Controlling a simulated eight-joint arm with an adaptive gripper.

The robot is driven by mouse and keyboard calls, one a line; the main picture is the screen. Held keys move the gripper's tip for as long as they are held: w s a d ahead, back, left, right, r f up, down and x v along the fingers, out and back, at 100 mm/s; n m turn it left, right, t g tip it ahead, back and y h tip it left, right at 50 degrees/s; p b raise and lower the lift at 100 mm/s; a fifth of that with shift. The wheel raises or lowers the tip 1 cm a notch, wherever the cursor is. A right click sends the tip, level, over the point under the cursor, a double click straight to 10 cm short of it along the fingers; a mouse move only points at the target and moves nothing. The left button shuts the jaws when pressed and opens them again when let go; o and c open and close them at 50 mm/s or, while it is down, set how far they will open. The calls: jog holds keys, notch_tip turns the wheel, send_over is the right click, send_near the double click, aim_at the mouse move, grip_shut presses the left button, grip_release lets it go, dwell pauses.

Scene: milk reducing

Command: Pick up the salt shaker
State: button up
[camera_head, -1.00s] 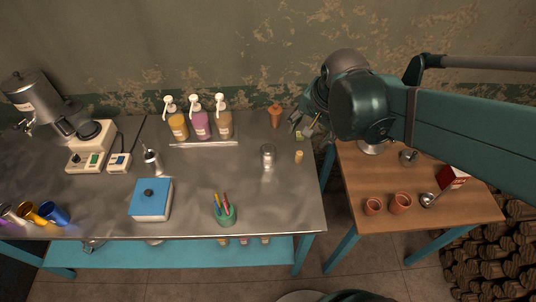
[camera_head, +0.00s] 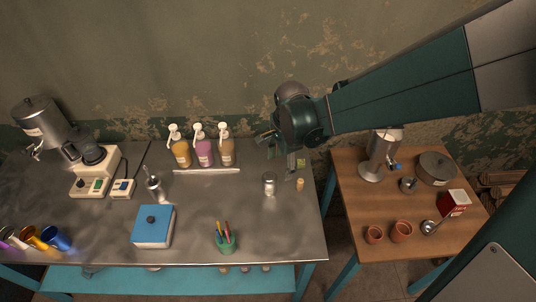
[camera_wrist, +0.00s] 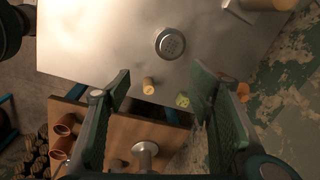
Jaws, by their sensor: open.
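The salt shaker (camera_head: 269,184) is a small silvery cylinder standing upright on the metal table. In the wrist view its round, perforated top (camera_wrist: 171,43) shows from above, beyond the fingertips and a little right of the midline between them. My gripper (camera_wrist: 160,84) is open, its two green fingers spread wide with nothing between them. In the head view my gripper is above the table's back right part, behind the shaker and apart from it. Its fingers are partly hidden there by the wrist.
A small tan cylinder (camera_head: 300,184) and a yellow-green block (camera_head: 302,163) stand right of the shaker. Pump bottles (camera_head: 204,149) stand to its left, a green pen cup (camera_head: 226,242) in front. The metal table (camera_head: 285,225) is clear around the shaker; a wooden table (camera_head: 350,195) stands right.

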aim_at(269, 176)
jog(key=a+f+m, duration=0.1)
jog(key=f, duration=0.1)
jog(key=w+a+f+m+g, duration=0.1)
jog(key=a+f, duration=0.1)
jog(key=w+a+f+m+p, duration=0.1)
jog(key=f, duration=0.1)
jog(key=shift+a+f, duration=0.25)
jog(key=shift+f, duration=0.15)
jog(key=shift+f, duration=0.1)
jog(key=shift+f, duration=1.2)
jog(key=shift+d+f, duration=0.15)
jog(key=shift+f, duration=2.45)
jog(key=c, duration=1.1)
